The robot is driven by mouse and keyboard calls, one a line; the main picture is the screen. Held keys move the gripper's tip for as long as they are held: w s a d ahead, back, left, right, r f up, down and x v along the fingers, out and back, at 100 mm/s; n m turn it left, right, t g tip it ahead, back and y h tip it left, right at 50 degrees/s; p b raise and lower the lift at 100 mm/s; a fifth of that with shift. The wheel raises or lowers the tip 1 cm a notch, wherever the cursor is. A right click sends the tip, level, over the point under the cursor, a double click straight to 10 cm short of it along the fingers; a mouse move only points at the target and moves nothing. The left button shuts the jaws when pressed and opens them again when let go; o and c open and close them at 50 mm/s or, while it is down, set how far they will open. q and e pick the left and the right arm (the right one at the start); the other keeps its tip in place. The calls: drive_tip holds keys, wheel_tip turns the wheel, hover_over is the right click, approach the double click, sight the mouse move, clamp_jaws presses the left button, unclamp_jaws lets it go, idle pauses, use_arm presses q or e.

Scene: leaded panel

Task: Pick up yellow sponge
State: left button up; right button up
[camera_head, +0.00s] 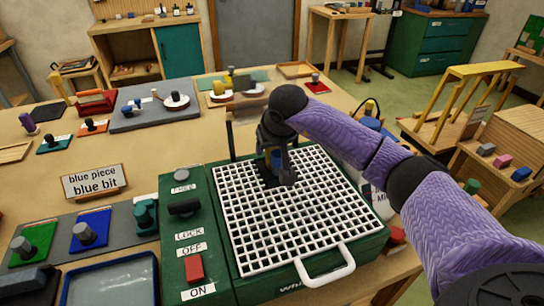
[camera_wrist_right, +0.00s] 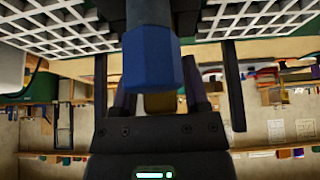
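A yellow-ochre block (camera_wrist_right: 160,104), possibly the sponge, shows partly behind a blue faceted bit (camera_wrist_right: 152,62) in the right wrist view. The bit hides much of it. In the head view a small yellow item (camera_head: 219,87) lies on a white round plate at the back; I cannot tell if it is a sponge. My right gripper (camera_head: 278,172) points down over the white grid of the green grinder, around or beside the blue bit. Its fingers are partly hidden, and I cannot tell if they grip anything. My left gripper is out of view.
The grinder's white grid (camera_head: 325,225) has a white handle in front. A switch panel (camera_head: 194,230) stands at its left. Coloured pads with knobs, a sign (camera_head: 95,182) and a blue tray (camera_head: 110,280) lie further left. The table behind the sign has bare patches.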

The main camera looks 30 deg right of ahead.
clamp_jaws()
